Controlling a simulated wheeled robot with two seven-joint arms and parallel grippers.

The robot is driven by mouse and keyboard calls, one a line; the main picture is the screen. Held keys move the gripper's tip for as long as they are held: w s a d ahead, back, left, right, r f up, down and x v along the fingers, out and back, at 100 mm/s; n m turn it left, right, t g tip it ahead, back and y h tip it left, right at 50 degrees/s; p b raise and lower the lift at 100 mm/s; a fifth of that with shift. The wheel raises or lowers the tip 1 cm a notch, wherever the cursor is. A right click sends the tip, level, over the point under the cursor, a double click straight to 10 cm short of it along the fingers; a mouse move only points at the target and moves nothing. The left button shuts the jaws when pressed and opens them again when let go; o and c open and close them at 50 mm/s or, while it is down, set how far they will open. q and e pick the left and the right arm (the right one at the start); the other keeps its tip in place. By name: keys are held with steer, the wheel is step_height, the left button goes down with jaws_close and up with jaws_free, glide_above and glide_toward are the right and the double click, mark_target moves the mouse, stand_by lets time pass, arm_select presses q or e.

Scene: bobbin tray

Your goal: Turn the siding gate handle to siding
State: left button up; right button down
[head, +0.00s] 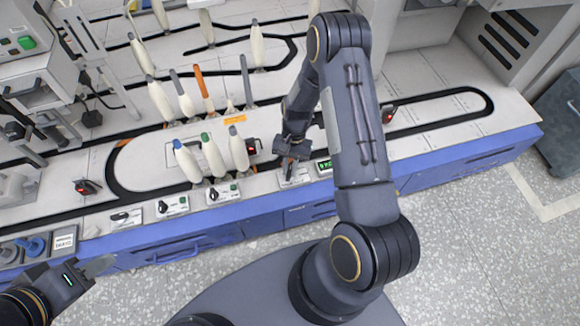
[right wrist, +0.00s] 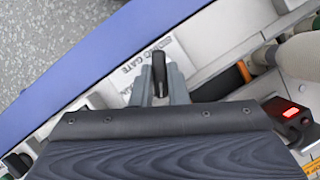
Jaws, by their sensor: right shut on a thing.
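The siding gate handle (right wrist: 158,70) is a small black lever on a white plate (right wrist: 118,82) lettered "SIDING GATE", seen in the right wrist view. My right gripper (right wrist: 160,88) is shut on the handle, with one grey finger on each side of it. In the head view my right gripper (head: 289,164) reaches down to the white plate (head: 294,178) at the bench's front edge, and its fingers partly hide the handle there. Part of the plate's lettering is covered by my gripper. My left gripper (head: 92,268) is at the lower left, away from the handle; its opening is unclear.
A black track (head: 440,121) loops over the bench. Several bobbins (head: 213,155) with coloured tips stand left of my right gripper. Other switch plates (head: 173,206) line the front edge. A small green display (head: 325,165) sits right of the gate plate. The bench's right end is mostly clear.

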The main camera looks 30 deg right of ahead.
steer(key=c, duration=1.4)
jaws_free()
steer(key=shift+c, duration=0.2)
steer(key=shift+r, duration=0.1)
steer(key=p+v, duration=0.2)
steer(key=v, duration=0.5)
steer(key=shift+r, duration=0.35)
steer(key=shift+w, duration=0.1)
